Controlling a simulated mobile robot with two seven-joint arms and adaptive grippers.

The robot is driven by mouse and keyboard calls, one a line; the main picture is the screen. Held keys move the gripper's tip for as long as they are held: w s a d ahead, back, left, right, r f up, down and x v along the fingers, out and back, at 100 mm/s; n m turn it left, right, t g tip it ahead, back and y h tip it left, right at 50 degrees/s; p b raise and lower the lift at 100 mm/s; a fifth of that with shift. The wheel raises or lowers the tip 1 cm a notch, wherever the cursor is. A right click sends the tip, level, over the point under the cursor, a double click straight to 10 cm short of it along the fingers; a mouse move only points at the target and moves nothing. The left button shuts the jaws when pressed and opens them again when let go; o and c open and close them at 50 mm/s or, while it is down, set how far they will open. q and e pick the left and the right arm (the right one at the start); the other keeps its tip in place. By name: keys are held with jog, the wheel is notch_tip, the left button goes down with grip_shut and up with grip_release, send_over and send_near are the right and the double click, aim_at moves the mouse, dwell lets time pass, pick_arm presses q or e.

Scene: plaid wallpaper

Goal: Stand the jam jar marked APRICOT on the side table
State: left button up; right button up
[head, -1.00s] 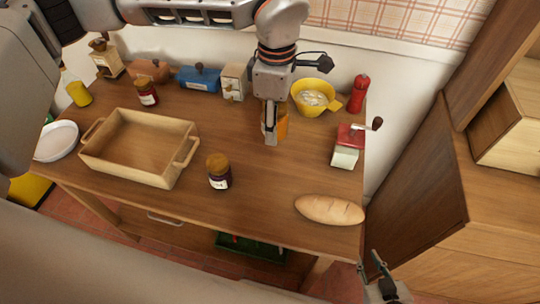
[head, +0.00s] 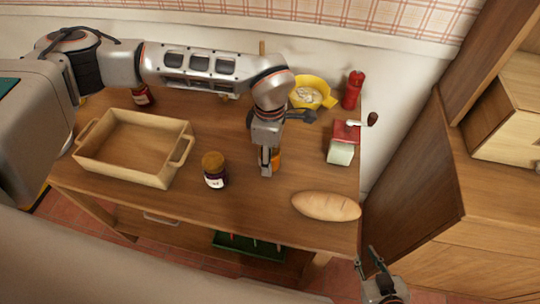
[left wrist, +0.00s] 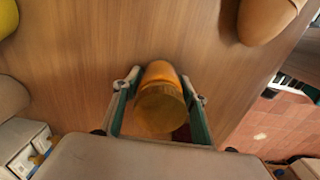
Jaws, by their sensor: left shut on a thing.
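My left gripper (head: 267,172) is shut on an orange jar (head: 277,160) over the wooden table. In the left wrist view the jar (left wrist: 160,72) sits between both fingers, with its gold lid (left wrist: 160,107) towards the camera. No label on it can be read. I cannot tell whether its base touches the table. A dark jar (head: 214,170) with a brown lid and white label stands to its left; its lettering is too small to read. My right gripper (head: 369,262) is empty and open at the lower right, beyond the table edge. I cannot make out a separate side table.
A wooden tray (head: 130,175) stands at the left of the table. A bread loaf (head: 325,206) lies at the front right. A mill (head: 342,145), yellow bowl (head: 312,92) and red pepper mill (head: 352,90) are at the back right. A wooden cabinet (head: 415,190) stands right.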

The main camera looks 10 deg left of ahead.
pick_arm(q)
jog(key=o, duration=1.3)
notch_tip(320, 180, up, 12)
jog(key=shift+r, duration=0.1)
